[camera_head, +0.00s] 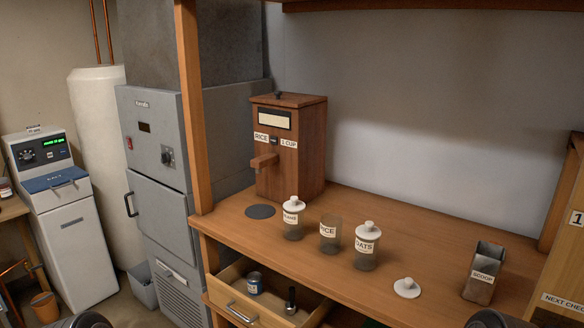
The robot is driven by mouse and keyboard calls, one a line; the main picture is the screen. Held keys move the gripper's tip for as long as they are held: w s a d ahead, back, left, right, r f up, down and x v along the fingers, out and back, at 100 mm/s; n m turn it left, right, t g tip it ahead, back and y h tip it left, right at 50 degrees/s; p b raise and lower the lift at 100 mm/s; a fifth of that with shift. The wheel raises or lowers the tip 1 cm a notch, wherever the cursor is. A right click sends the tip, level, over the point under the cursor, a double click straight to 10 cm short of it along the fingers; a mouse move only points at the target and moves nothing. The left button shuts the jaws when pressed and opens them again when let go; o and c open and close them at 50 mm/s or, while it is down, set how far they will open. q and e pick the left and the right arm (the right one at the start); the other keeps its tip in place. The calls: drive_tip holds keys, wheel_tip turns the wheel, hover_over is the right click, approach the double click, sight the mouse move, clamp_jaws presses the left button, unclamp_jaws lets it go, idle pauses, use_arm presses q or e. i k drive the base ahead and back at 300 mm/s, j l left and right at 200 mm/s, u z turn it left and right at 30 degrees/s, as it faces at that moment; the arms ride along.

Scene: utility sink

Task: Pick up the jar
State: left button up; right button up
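Three glass jars stand upright in a row on the wooden bench. The left jar (292,228) has a white knobbed lid and a label only partly readable. The middle jar (329,244) is labelled RICE, has no lid and looks empty. The right jar (366,256) is labelled OATS and has a white lid. A loose white lid (407,290) lies on the bench to the right of the jars. Only dark rounded parts of my arms show at the bottom edge, left and right. Neither gripper's fingers are in view, and nothing touches the jars.
A wooden dispenser (310,160) labelled RICE 1 CUP stands behind, with a dark round pad (260,211) before it. A metal SCOOP container (481,290) stands at right. An open drawer (272,312) below the jars juts forward, holding a blue can (254,282). A wooden post (189,110) borders the left.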

sight(331, 234)
drive_tip(key=i+j, duration=0.2)
drive_tip(key=j, duration=0.2)
drive_tip(key=i+j, duration=0.15)
drive_tip(key=j, duration=0.2)
drive_tip(key=i+j, duration=0.2)
drive_tip(key=j, duration=0.2)
drive_tip(key=z, duration=1.9)
